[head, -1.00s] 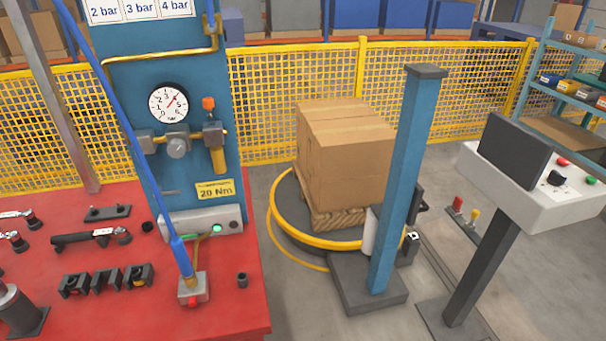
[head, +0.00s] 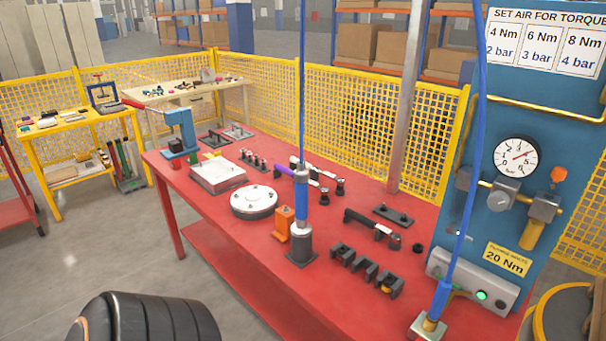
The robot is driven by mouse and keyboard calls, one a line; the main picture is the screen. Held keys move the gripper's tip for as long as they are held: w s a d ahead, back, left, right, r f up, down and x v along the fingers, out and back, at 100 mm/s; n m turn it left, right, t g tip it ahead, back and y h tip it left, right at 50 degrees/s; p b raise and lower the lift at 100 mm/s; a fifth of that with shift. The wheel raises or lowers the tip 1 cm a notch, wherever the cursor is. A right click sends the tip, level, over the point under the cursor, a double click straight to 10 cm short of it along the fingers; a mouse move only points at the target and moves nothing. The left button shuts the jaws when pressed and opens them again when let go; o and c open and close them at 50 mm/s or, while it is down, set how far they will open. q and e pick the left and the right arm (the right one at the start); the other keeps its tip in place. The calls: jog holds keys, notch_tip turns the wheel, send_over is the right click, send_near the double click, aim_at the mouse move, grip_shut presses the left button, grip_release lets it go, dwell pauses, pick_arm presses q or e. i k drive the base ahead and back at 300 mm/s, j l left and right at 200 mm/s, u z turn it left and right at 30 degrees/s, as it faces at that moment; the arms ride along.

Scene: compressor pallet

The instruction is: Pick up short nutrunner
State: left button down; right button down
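Several nutrunner-like tools lie on the red table (head: 215,225). One is a black angled tool (head: 367,222) near the right. A white-handled tool (head: 318,172) and a purple-handled tool (head: 287,172) lie near the table's middle, partly behind an upright blue tool (head: 301,210) in a grey stand with a blue hose. I cannot tell for sure which is the short nutrunner. Neither gripper shows. Only a black ridged part of my own arm is at the bottom left.
A round white plate (head: 254,202), an orange block (head: 284,222) and black open cradles (head: 366,269) share the table. A blue panel with a gauge (head: 516,158) stands at the right. A yellow fence (head: 345,112) runs behind. Grey floor is free at the left front.

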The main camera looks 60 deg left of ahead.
aim_at(301, 229)
jog(key=u, duration=1.8)
